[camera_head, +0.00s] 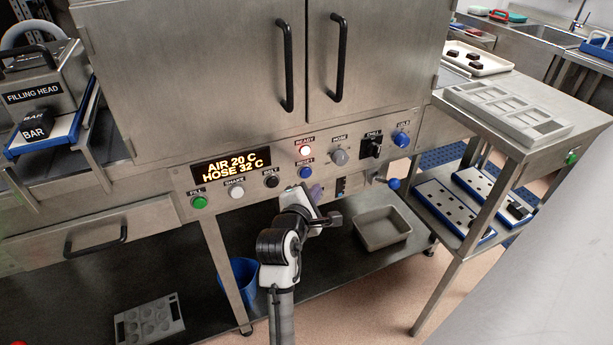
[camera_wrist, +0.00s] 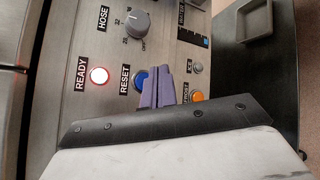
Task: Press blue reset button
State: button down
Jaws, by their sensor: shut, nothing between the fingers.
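The blue reset button (camera_head: 305,172) sits on the steel control panel under the lit READY lamp (camera_head: 305,150), with a RESET label just above it. In the wrist view the button (camera_wrist: 141,79) shows beside its RESET label, its right side partly covered by my fingers. My gripper (camera_head: 316,190) is just below and right of the button in the head view. In the wrist view my gripper's purple fingers (camera_wrist: 158,88) are shut together and empty, close to the button. I cannot tell if they touch it.
Near the button are a grey HOSE knob (camera_head: 339,157), a black BELT button (camera_head: 271,181) and an orange button (camera_wrist: 197,96). Cabinet handles (camera_head: 338,60) jut out above. A grey bin (camera_head: 382,228) stands on the lower shelf. A steel cart (camera_head: 520,145) stands right.

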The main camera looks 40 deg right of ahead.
jog(key=shift+w+d+p, duration=0.15)
jog(key=shift+w+d, duration=0.05)
jog(key=shift+w, duration=0.55)
jog(key=shift+w+d+p, duration=0.15)
jog(key=shift+w, duration=0.6)
dwell(0.9)
jog(key=shift+w+d+p, duration=0.1)
jog(key=shift+w+p, duration=0.2)
jog(key=shift+w, duration=0.1)
jog(key=shift+w+d, duration=0.1)
jog(key=shift+w, duration=0.3)
dwell(0.5)
dwell(0.4)
jog(key=shift+s+a+p, duration=0.25)
jog(key=shift+s+p, duration=0.3)
jog(key=shift+s, duration=0.25)
jog(key=s+p, duration=0.1)
jog(key=s, duration=0.1)
jog(key=s+a+p, duration=0.1)
jog(key=s, duration=0.2)
